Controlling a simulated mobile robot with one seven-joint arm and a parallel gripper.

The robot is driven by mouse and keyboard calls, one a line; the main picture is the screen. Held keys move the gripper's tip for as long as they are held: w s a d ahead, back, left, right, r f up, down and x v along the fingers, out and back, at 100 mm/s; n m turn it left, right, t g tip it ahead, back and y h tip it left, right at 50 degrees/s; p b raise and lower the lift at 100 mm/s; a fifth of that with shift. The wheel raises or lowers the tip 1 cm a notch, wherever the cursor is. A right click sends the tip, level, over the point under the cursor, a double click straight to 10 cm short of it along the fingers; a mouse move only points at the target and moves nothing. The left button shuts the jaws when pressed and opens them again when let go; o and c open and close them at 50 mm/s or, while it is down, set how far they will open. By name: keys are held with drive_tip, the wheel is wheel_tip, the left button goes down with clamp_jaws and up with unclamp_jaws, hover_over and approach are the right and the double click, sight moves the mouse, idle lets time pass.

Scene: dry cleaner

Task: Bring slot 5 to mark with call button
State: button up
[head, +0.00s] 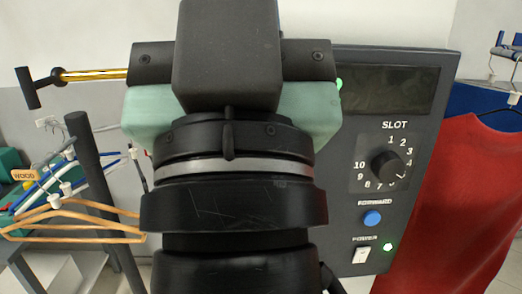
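A dark grey control panel (440,75) stands right of my arm. Its black knob (385,165) sits inside a ring of numbers under the word SLOT. The knob seems to point to the lower right, around 4 or 5; I cannot tell exactly. A blue button (372,218) under the word FORWARD is below the dial. The display (391,90) above is dark and shows no readable number. My gripper (226,60) is seen from behind, left of the panel and apart from the button. Its fingertips are hidden. No slot mark shows.
A red garment (455,205) hangs close on the right. Wooden hangers (75,222) and a dark post (105,205) stand left. A gold rod (95,75) with a black end shows upper left.

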clamp_jaws()
idle(1.1)
